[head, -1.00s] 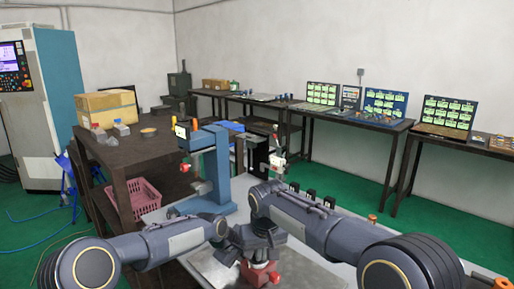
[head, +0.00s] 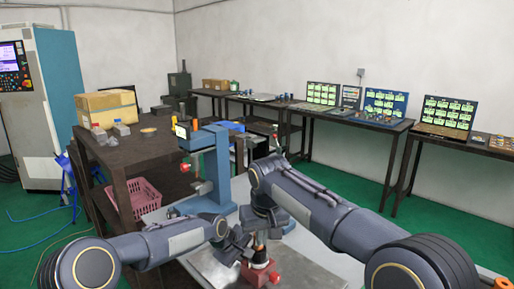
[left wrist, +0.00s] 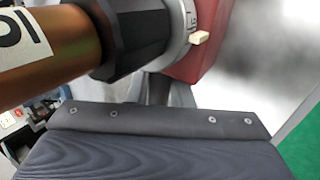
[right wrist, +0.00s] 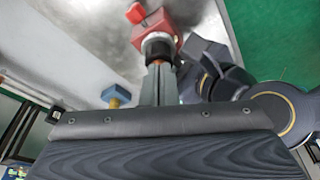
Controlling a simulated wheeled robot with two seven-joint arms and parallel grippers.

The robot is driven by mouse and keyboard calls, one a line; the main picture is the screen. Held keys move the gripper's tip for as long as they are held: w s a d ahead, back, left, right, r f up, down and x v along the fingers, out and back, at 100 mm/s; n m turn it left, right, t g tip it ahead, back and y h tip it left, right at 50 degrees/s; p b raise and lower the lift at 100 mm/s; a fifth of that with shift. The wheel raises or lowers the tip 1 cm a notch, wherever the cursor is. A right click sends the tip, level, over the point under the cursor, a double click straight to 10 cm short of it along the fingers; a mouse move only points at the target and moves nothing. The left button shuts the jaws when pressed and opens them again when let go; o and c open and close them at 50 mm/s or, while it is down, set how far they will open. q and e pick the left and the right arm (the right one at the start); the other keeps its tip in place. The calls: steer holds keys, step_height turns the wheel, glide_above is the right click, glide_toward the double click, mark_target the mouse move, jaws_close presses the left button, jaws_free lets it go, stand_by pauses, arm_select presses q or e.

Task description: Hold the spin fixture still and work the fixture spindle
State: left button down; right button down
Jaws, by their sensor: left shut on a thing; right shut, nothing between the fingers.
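The spin fixture (head: 262,274) is a red block standing on a light metal plate, with a dark faceted collar and a copper-coloured spindle (head: 258,240). In the left wrist view the copper spindle (left wrist: 40,52), black collar (left wrist: 150,32), silver graduated ring and red body show close up. My left gripper (head: 238,250) is shut on the fixture from the left; its fingertips are mostly hidden. My right gripper (head: 262,228) is shut and empty above the spindle. In the right wrist view its closed fingers (right wrist: 160,75) point at the fixture (right wrist: 160,36); any contact is unclear.
A blue press-like stand (head: 208,165) rises behind the fixture on the left. A blue block with a yellow knob (right wrist: 116,97) sits on the bench. A dark side table (head: 140,150) holds boxes. Bare plate (head: 215,268) shows left of the fixture.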

arm_select(q)
steer(key=shift+f, duration=0.15)
arm_select(e)
glide_above(260, 265)
steer(key=s+d, duration=0.1)
steer(key=shift+s+f, duration=0.15)
steer(key=shift+f, duration=2.95)
steer(key=shift+w+a, duration=0.1)
steer(key=shift+w, duration=0.2)
arm_select(q)
steer(key=shift+s+d, duration=0.1)
arm_select(e)
steer(key=shift+a+r, duration=0.1)
steer(key=shift+a, duration=0.2)
steer(key=shift+s, duration=0.15)
steer(key=shift+s, duration=0.25)
steer(key=shift+d+r, duration=0.15)
steer(key=shift+r, duration=2.8)
